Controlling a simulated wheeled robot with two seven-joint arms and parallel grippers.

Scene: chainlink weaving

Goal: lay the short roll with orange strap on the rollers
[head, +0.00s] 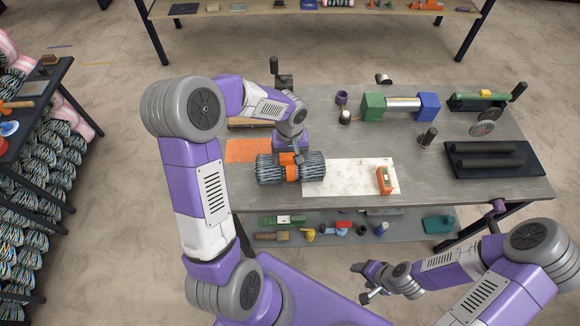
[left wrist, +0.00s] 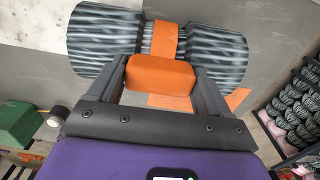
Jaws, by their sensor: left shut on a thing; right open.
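The short roll (head: 310,166) is a grey striped wire roll with an orange strap around its middle. It also shows in the left wrist view (left wrist: 218,52). My left gripper (head: 289,160) is shut on the roll at its orange strap (left wrist: 163,42), above the table's front left part. I cannot tell whether the roll touches the table. The rollers (head: 490,154) are two dark parallel cylinders on a black base at the right end of the table. My right gripper (head: 364,282) is open and empty, in front of the table and low in the head view.
A white sheet (head: 340,178) with an orange device (head: 384,180) lies between the roll and the rollers. A green and blue block fixture (head: 402,105) and a dark upright post (head: 428,137) stand behind. An orange mat (head: 246,151) lies at the left.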

